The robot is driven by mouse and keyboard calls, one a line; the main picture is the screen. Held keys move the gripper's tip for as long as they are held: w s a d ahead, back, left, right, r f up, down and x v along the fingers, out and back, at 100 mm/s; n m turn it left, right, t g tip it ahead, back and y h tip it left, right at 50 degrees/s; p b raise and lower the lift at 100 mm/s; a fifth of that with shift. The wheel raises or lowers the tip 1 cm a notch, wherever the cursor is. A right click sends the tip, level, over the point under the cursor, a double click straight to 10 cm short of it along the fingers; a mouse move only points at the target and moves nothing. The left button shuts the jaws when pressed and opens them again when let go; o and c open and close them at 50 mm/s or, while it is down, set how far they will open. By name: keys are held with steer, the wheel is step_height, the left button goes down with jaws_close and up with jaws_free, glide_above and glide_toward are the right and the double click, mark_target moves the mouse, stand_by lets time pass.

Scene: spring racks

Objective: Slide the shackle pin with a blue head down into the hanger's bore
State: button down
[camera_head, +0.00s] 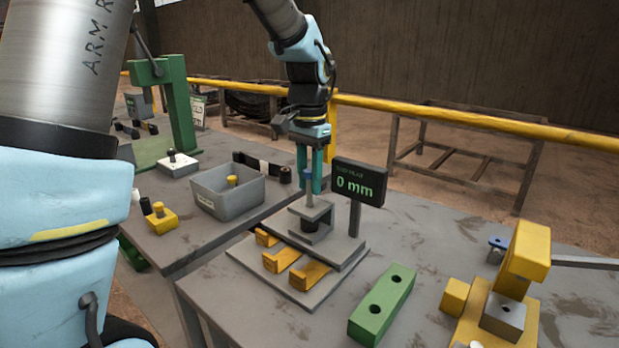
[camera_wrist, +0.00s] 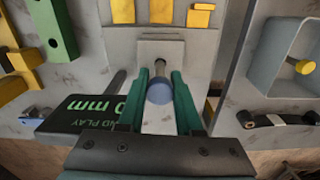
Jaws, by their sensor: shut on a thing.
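My gripper (camera_head: 310,188) is shut on the blue-headed shackle pin (camera_head: 308,174), its teal fingers on either side of the blue head. The pin's grey shank points down at the hanger (camera_head: 322,212), a grey block with a flat top plate standing on a stepped base. In the wrist view my gripper (camera_wrist: 159,82) holds the blue head (camera_wrist: 159,91), with the shank in line with the hanger's plate (camera_wrist: 180,48). The shank's lower end meets the plate in the picture. The bore is hidden, and I cannot tell whether the tip is inside it.
A display (camera_head: 358,183) reading 0 mm stands close beside the hanger. Yellow-orange forks (camera_head: 281,260) lie in front. A green holed block (camera_head: 383,305), a yellow fixture (camera_head: 525,255) and another blue-topped part (camera_head: 497,242) are to the right. A grey bin (camera_head: 228,195) is left.

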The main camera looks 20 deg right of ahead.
mark_target(310, 206)
steer(key=shift+f+b, duration=0.85)
steer(key=shift+f, duration=0.8)
steer(key=c, duration=0.5)
jaws_free()
steer(key=shift+o, duration=0.3)
steer(key=o, duration=0.4)
steer(key=shift+r+p, duration=3.15)
steer(key=shift+r, duration=0.45)
